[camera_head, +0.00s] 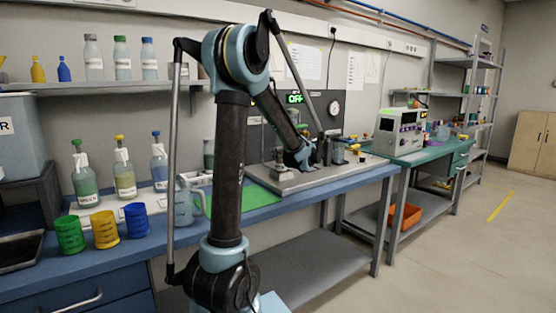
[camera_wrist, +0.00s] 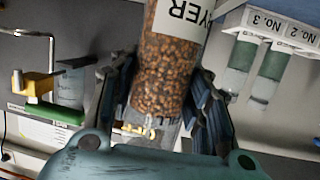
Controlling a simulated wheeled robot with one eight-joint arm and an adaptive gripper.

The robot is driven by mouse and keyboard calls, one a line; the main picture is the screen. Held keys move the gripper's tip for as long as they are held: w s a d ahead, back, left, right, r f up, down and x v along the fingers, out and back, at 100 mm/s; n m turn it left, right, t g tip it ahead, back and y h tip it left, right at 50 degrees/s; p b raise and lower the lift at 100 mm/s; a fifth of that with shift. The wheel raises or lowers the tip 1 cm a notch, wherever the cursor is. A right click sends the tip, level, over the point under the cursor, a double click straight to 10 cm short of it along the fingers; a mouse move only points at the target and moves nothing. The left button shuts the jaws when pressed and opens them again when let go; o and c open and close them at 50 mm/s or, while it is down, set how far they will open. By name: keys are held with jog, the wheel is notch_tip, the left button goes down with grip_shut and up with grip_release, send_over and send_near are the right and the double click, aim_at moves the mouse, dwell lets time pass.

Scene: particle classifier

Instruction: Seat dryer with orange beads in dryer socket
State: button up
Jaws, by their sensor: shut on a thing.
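The dryer (camera_wrist: 168,65) is a clear cylinder filled with orange-brown beads. Its white label, partly cut off at the top of the wrist view, reads upside down. My gripper (camera_wrist: 157,82) is shut on it, one dark finger on each side of the cylinder. In the head view my gripper (camera_head: 326,152) is over the grey apparatus base plate (camera_head: 290,182) on the blue bench; the dryer is too small to make out clearly there. I cannot identify the dryer socket in either view.
In the wrist view, a yellow-and-green valve (camera_wrist: 40,85) is at left and clear tubes (camera_wrist: 242,55) under No. 2 and No. 3 labels at right.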

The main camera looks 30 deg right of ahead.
jog(key=shift+f, duration=0.85)
jog(key=shift+f, duration=0.15)
jog(key=o, duration=1.4)
jog(key=shift+s+r, duration=0.25)
jog(key=shift+s, duration=0.05)
jog(key=v, duration=1.1)
jog(key=shift+s, duration=0.2)
jog(key=shift+r, duration=0.1)
